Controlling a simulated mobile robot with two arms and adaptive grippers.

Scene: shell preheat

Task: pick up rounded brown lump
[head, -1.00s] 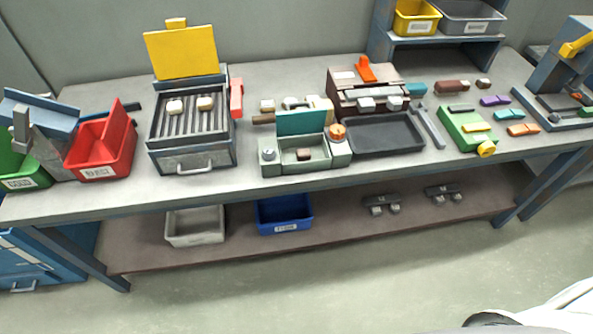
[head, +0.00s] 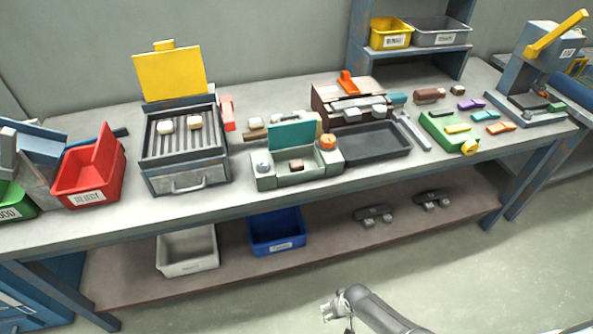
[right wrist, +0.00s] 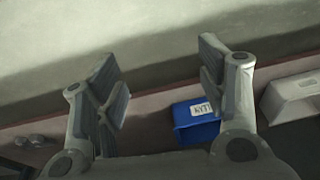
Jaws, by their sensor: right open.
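A small brown lump (head: 296,165) sits in the pale green box (head: 265,183) with the teal raised lid (head: 293,136), at the middle of the bench. I cannot tell which one the task names. My right gripper (head: 333,309) is low in front of the bench, well apart from both lumps. In the right wrist view its fingers (right wrist: 165,78) are spread with nothing between them. My left gripper is out of view.
A grill (head: 186,150) with two pale lumps stands left of the green box. A dark tray (head: 372,156) and a green block (head: 448,133) are to its right. The lower shelf holds a blue bin (head: 277,246) and a grey bin (head: 187,268). The floor in front is clear.

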